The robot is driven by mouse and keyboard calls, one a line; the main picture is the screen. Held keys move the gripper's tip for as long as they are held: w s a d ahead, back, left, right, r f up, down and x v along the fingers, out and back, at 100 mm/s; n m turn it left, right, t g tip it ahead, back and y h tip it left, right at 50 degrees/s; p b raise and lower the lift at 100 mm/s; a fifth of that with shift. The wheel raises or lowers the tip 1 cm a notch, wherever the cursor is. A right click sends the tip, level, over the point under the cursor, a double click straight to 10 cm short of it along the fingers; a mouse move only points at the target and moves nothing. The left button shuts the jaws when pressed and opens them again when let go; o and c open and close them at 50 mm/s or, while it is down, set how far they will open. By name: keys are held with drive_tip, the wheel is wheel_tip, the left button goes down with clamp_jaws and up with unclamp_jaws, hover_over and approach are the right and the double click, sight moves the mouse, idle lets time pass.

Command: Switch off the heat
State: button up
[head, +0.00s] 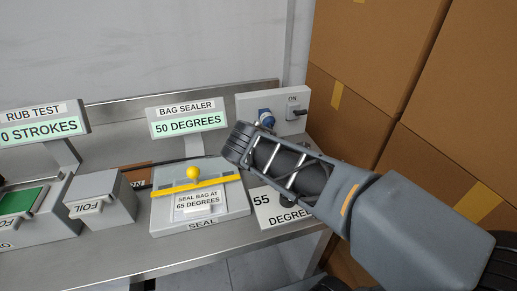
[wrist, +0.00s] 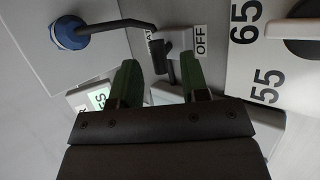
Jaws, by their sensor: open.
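The heat switch is a small lever on a grey box (head: 273,105) at the back right, with an ON label (head: 292,100) above it in the head view. In the wrist view the switch (wrist: 172,42) sits beside an OFF label (wrist: 201,40), and its dark lever shows between or just beyond my fingertips. My gripper (wrist: 160,75) is open, with one finger on each side of the lever; I cannot tell if either touches. In the head view my gripper (head: 240,145) is in front of the box, its fingertips not clear.
A blue plug (wrist: 68,33) with a black cable is left of the switch. A dial plate marked 55 and 65 (wrist: 262,65) is to the right. The bag sealer (head: 200,208) with yellow bar stands on the bench, its display (head: 188,121) reading 50 degrees. Cardboard boxes (head: 385,50) stand right.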

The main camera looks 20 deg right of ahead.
drive_tip(key=p+v, duration=0.1)
drive_tip(key=v, duration=0.9)
drive_tip(key=shift+s+r+p, duration=0.2)
drive_tip(key=shift+r+p, duration=0.1)
drive_tip(key=shift+a, duration=0.15)
